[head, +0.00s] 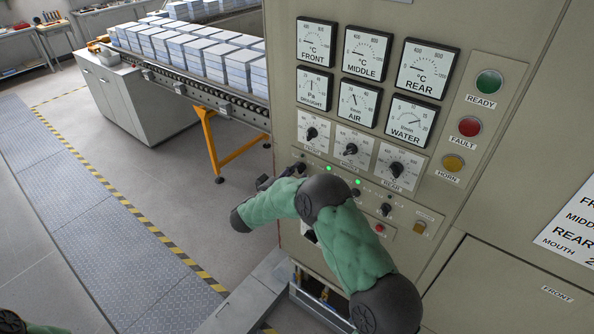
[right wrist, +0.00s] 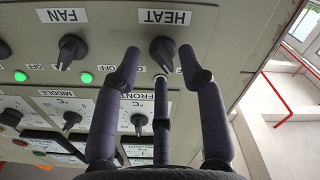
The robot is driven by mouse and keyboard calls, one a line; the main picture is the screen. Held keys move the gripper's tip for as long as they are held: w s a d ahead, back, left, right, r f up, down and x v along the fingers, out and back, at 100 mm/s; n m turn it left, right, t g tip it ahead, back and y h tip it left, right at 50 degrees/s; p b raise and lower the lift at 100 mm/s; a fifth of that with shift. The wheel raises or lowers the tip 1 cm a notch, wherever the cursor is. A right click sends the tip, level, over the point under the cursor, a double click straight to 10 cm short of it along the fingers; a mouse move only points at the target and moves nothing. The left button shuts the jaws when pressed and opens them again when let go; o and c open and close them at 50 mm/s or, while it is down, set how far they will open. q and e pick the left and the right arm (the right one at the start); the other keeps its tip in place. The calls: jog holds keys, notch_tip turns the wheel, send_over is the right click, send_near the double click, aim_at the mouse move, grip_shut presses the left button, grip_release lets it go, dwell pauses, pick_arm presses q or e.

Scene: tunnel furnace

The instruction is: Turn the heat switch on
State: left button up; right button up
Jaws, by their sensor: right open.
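The heat switch (right wrist: 162,52) is a dark rotary knob under a HEAT label that appears upside down in the right wrist view. My right gripper (right wrist: 159,62) is open, with one finger on each side of the knob and a third finger below it in the picture. The fingers hold nothing, and I cannot tell whether any touches the knob. The head view shows the right gripper (head: 265,182) at the left end of the panel's lower switch row, largely hidden by my forearm. My left gripper is out of view.
The fan switch (right wrist: 72,50) sits beside the heat switch, with green lit lamps (right wrist: 86,78) nearby. Setting dials (head: 351,149) and gauges (head: 366,53) are higher on the cabinet. A roller conveyor (head: 180,85) carries stacked blocks at the back left. The floor at left is clear.

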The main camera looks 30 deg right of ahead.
jog(key=shift+x, duration=0.9)
grip_shut()
